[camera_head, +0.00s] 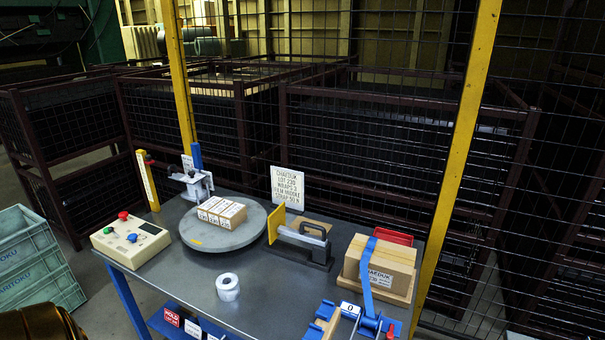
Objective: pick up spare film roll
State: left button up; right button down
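A white film roll (228,288) stands on end near the front edge of the grey metal table (185,285), its round core hole facing up. It stands alone, with nothing touching its sides. Another whitish roll-like part (198,187) is on the upright film holder behind the turntable; I cannot tell clearly what it is. Neither of my grippers shows in the head view.
A round grey turntable (190,232) carries white-topped boxes (222,212). A control box (130,240) is at left; a black-handled tool (300,242) and strapped carton (385,262) are at right. A blue-handled device (365,322) is at front right. Wire fencing stands behind.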

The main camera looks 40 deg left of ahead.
aim_at(228, 289)
jog(key=u, duration=1.8)
